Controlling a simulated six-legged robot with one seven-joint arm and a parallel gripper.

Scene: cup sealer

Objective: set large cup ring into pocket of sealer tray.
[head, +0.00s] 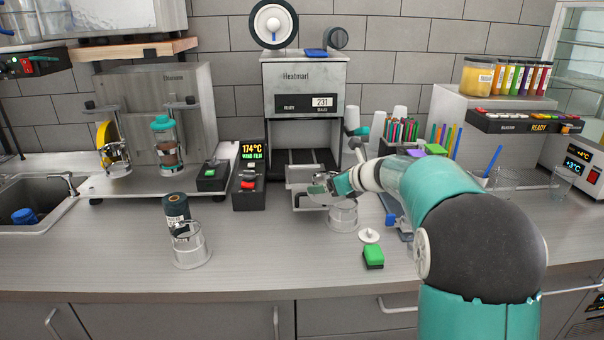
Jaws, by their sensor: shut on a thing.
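The sealer tray (304,177) is pulled out at the front of the sealer (306,97), under its open bay. My gripper (331,188) is over the right front part of the tray, shut on a pale, thin-rimmed piece that looks like the large cup ring (316,199). The ring appears at tray height. My fingers and wrist cover part of it and the pocket, so I cannot tell whether it is seated or held just above. A clear round cup-like piece (343,218) shows just below my gripper, in front of the tray.
A clear cup (192,250) and a dark film roll (177,209) stand on the counter at left. A control box (249,188) is left of the tray. The front middle counter is clear.

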